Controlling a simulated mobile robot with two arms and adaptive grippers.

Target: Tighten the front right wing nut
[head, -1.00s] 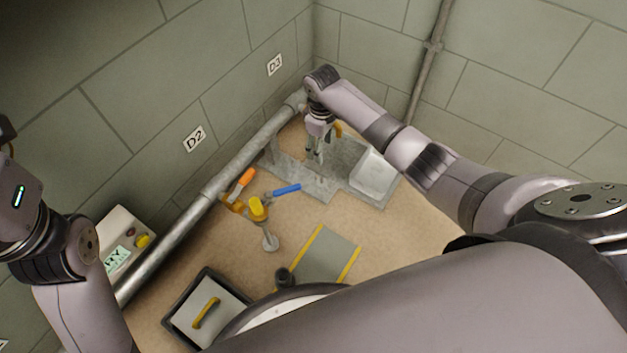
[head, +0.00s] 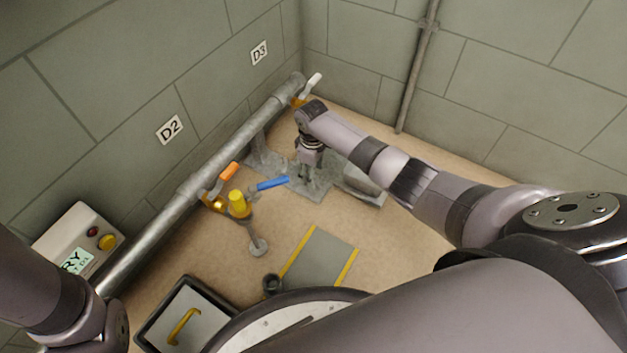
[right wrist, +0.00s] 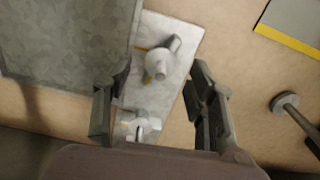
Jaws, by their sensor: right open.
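My right gripper (head: 304,176) points down over the grey metal base plate (head: 310,188) on the floor near the corner. In the right wrist view its two fingers (right wrist: 155,108) are spread apart with nothing held. One pale wing nut (right wrist: 160,62) stands on the light plate (right wrist: 185,45) just beyond the fingertips. Another wing nut (right wrist: 140,126) lies lower in that view, between the fingers and nearer the left one. I cannot tell for certain which is the front right one. In the head view the nuts are too small or hidden. My left gripper is out of view.
A grey block (right wrist: 65,50) borders the plate.

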